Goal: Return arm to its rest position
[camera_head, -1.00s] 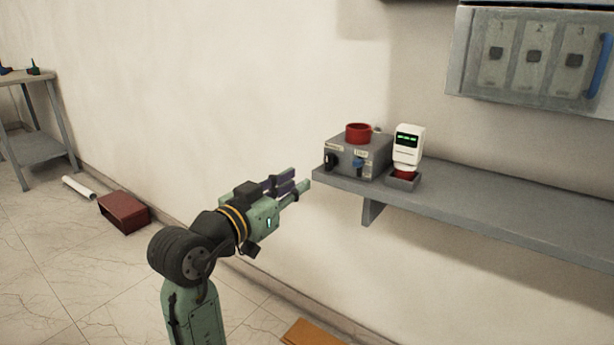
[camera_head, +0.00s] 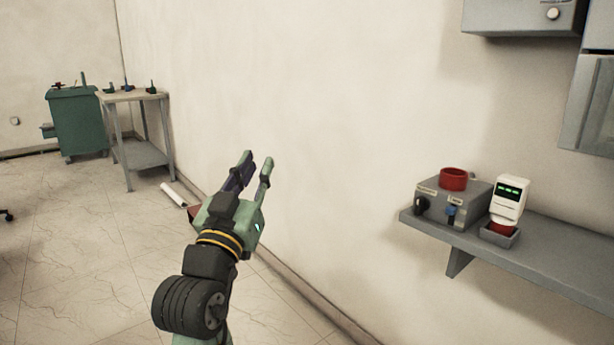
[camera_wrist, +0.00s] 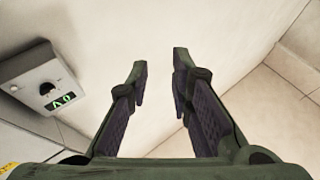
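My gripper (camera_head: 257,170) is raised in front of the bare wall, left of the shelf, in the head view. Its two fingers are apart with nothing between them. In the wrist view my gripper (camera_wrist: 160,80) also shows open and empty, with wall and floor behind the fingers. My arm rises from the bottom of the head view, and its lower part is cut off.
A grey shelf (camera_head: 560,262) at right holds a grey box (camera_head: 470,206) with a red ring (camera_head: 453,179) on top and a white device (camera_head: 508,202) with a green display. A table (camera_head: 140,97) and green cabinet (camera_head: 77,122) stand far left. A white tube (camera_head: 174,194) lies on the floor.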

